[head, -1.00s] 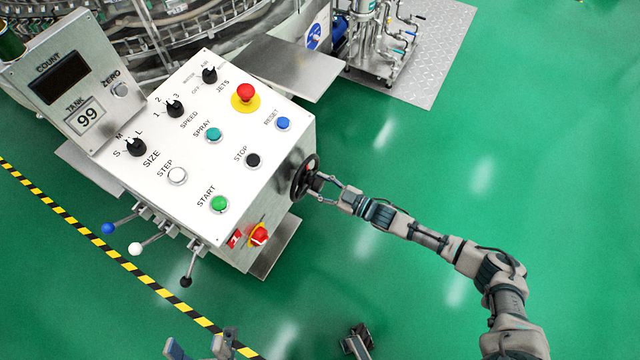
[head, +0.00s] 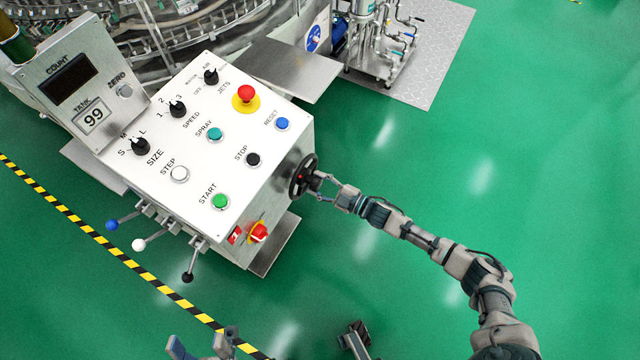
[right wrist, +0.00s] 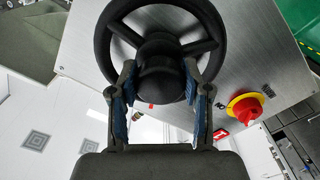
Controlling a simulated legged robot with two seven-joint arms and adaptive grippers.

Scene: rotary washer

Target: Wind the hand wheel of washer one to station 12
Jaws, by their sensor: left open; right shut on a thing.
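The black hand wheel (head: 303,177) sits on the right side face of the washer's control box (head: 262,190). It also shows in the right wrist view (right wrist: 218,35), with its rim, spokes and a dark rounded knob (right wrist: 160,82) toward the camera. My right gripper (head: 322,183) reaches the wheel from the right; in the right wrist view its fingers (right wrist: 160,92) are shut around the knob. My left gripper (head: 203,345) is open at the bottom edge, away from the box and partly cut off. The COUNT display (head: 69,79) looks dark, with no readable number.
The panel carries several knobs and buttons, with a red emergency button (head: 246,94) on top. A red and yellow switch (head: 257,232) is on the side below the wheel. Levers (head: 188,277) stick out at the front left. Green floor (head: 420,160) to the right is clear.

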